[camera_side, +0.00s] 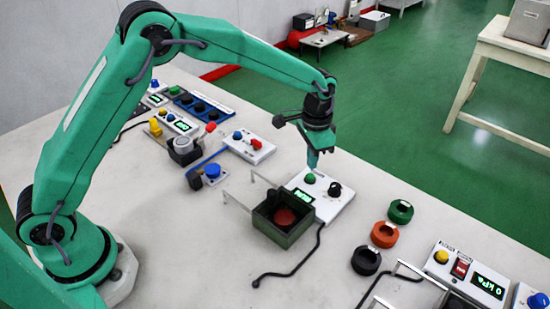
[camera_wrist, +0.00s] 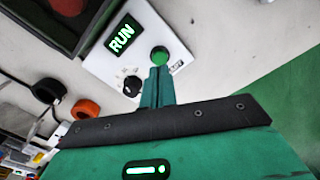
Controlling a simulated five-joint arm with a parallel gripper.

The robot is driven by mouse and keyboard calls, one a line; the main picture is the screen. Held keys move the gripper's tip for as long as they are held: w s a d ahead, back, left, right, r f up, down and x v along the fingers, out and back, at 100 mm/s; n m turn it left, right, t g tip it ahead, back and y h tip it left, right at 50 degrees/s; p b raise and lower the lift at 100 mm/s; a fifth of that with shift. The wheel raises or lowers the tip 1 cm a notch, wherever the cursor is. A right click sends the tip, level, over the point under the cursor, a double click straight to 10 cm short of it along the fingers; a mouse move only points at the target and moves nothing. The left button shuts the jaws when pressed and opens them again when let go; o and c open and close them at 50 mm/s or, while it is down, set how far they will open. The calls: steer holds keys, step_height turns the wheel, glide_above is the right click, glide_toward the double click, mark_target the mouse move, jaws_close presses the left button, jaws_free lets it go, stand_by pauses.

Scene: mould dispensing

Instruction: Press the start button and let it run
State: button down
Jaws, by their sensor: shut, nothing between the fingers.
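The white control box (camera_side: 325,212) stands on the table in the side view, with a green start button (camera_side: 309,178), a black knob (camera_side: 335,189) and a lit display. In the wrist view the display (camera_wrist: 122,38) reads RUN, and the green button (camera_wrist: 160,55) and knob (camera_wrist: 132,86) are in plain sight. My gripper (camera_side: 312,166) is shut and empty, pointing down at the button. Its fingertips (camera_wrist: 158,70) look right at the button's edge; I cannot tell whether they touch it.
A dark green open box (camera_side: 284,236) with a red disc inside stands left of the control box. A black ring (camera_side: 366,261), an orange ring (camera_side: 384,235) and a green ring (camera_side: 400,211) lie to the right. A black cable runs along the table in front.

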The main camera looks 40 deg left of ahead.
mark_target(308, 176)
step_height(308, 176, up, 8)
steer(key=shift+f, duration=0.25)
stand_by(0.9)
steer(key=s+a+r+n+t, duration=0.3)
steer(key=s+a+r, duration=0.7)
steer(key=s+r, duration=0.25)
steer(key=s+a+f+n+t, duration=0.1)
steer(key=s+a, duration=0.2)
steer(key=s, duration=0.5)
steer(key=s+a+f+n+t, duration=0.1)
steer(key=s+a+n, duration=0.1)
steer(key=s, duration=0.6)
steer(key=shift+s+a+t, duration=0.3)
steer(key=shift+a, duration=0.45)
